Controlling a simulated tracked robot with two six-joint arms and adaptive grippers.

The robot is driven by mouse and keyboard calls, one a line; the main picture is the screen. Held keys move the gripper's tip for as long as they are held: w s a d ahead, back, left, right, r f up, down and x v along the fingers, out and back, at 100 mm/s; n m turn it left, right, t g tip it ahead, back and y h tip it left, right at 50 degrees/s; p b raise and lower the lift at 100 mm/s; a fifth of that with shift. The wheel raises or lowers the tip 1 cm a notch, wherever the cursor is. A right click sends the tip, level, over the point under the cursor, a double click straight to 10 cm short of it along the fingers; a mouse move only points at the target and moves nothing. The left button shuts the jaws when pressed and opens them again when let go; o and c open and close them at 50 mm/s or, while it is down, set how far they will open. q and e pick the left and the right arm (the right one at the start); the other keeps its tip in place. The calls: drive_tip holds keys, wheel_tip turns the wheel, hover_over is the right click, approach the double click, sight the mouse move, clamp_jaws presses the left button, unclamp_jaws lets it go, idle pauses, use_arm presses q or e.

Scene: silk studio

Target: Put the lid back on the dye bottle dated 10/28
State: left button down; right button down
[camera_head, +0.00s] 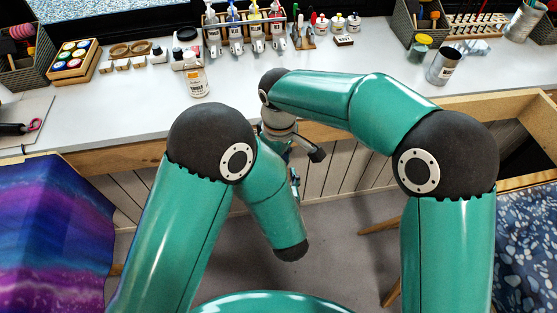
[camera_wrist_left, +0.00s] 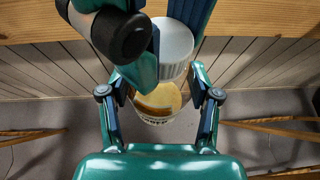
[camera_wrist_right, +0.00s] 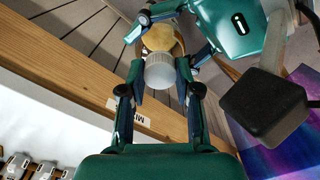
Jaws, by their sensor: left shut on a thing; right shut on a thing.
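My left gripper (camera_wrist_left: 157,84) is shut on an open dye bottle (camera_wrist_left: 157,104), a pale bottle with amber-yellow inside and dark print on its side. My right gripper (camera_wrist_right: 160,70) is shut on a white ridged lid (camera_wrist_right: 160,74). The lid also shows in the left wrist view (camera_wrist_left: 172,46), close to the bottle's mouth; I cannot tell whether they touch. The bottle's yellowish part shows beyond the lid in the right wrist view (camera_wrist_right: 162,39). The date on the bottle is not readable. In the head view my arms mostly hide both grippers, the lid and the held bottle.
Another bottle (camera_head: 196,82) with an orange-printed label stands on the white worktop (camera_head: 130,108). Behind it are a rack of pump bottles (camera_head: 236,35) and small jars. A metal cup (camera_head: 443,66) stands at right. The wooden worktop edge (camera_wrist_right: 75,84) is near my grippers.

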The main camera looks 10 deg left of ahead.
drive_tip(key=c, duration=0.7)
unclamp_jaws()
wheel_tip(320, 180, up, 12)
drive_tip(key=shift+f, duration=0.1)
